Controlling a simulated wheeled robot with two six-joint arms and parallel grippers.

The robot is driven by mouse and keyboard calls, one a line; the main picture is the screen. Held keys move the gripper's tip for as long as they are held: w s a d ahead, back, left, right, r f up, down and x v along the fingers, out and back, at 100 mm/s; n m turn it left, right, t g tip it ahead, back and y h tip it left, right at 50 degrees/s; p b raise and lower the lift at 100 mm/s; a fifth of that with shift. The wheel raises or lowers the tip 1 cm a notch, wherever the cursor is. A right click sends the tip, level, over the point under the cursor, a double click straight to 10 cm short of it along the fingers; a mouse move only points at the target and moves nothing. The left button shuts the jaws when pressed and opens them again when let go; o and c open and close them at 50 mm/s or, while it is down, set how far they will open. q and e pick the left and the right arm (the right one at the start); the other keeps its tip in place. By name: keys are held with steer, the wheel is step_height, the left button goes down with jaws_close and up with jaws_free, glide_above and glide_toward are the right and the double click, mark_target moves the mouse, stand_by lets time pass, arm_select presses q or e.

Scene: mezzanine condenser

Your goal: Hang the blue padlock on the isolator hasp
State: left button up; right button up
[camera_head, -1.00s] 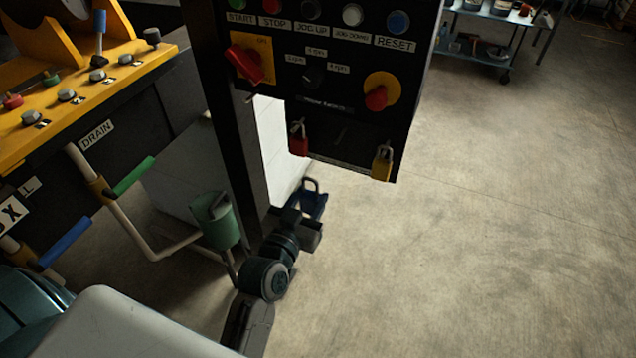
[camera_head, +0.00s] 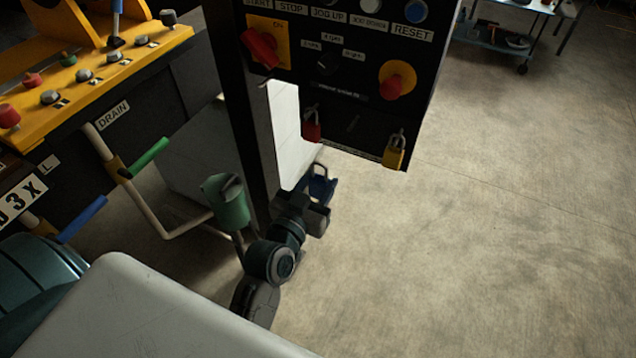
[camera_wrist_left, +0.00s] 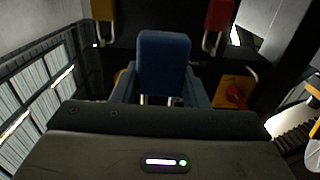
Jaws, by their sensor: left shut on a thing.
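The blue padlock (camera_head: 321,188) is held by my left gripper (camera_head: 318,203), below the lower edge of the black control panel, with its shackle upward. In the left wrist view the blue padlock (camera_wrist_left: 163,62) sits between the two blue fingers (camera_wrist_left: 160,92), shut on it. The isolator, a red rotary handle on a yellow plate (camera_head: 262,46), is at the panel's left; its plate also shows in the wrist view (camera_wrist_left: 237,92). The hasp itself is too small and dark to make out clearly. My right gripper is not in view.
A red padlock (camera_head: 312,130) and a yellow padlock (camera_head: 394,154) hang at the panel's lower edge. A dark post (camera_head: 243,120) stands left of my gripper. A yellow-topped console (camera_head: 90,72) is at the left.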

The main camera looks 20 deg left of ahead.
arm_select(q)
steer(key=shift+s+r+b, duration=0.2)
steer(key=shift+s+b, duration=0.1)
steer(key=shift+s, duration=1)
steer(key=shift+s+a+r+b, duration=0.1)
steer(key=shift+s+b, duration=0.95)
steer(key=shift+s, duration=1.45)
